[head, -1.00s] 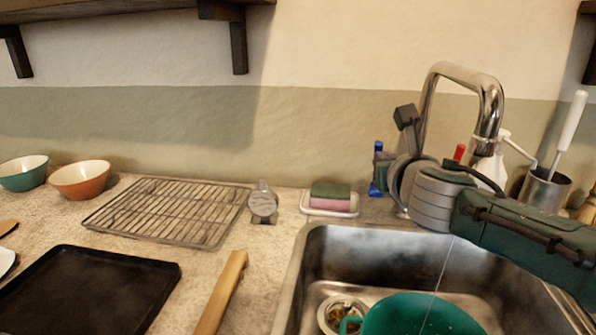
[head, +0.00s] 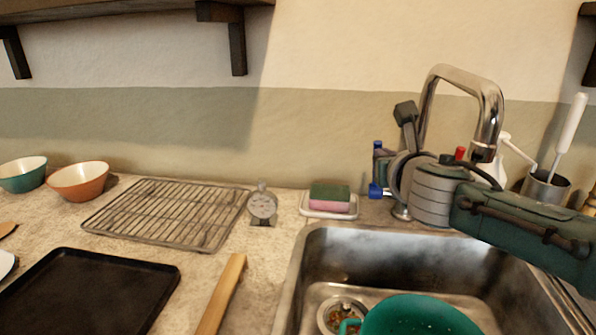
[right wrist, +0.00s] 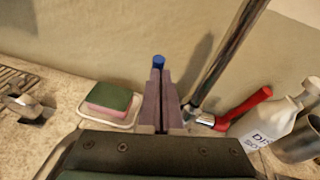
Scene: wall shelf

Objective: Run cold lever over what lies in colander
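The green colander (head: 420,318) sits in the sink and is cut by the bottom edge of the head view; I see no contents in its visible part. The chrome faucet (head: 490,105) arches above the sink. In the right wrist view a blue tip (right wrist: 158,61) shows at the fingertips; contact is unclear. No water stream shows below the spout. My left gripper is out of view.
The red lever (right wrist: 245,105) is right of the faucet, close to a white bottle (right wrist: 265,128). A sponge (head: 330,192) on a dish, a timer (head: 262,205) and a wire rack (head: 170,212) stand left of the faucet. A drain strainer (head: 340,312) lies beside the colander.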

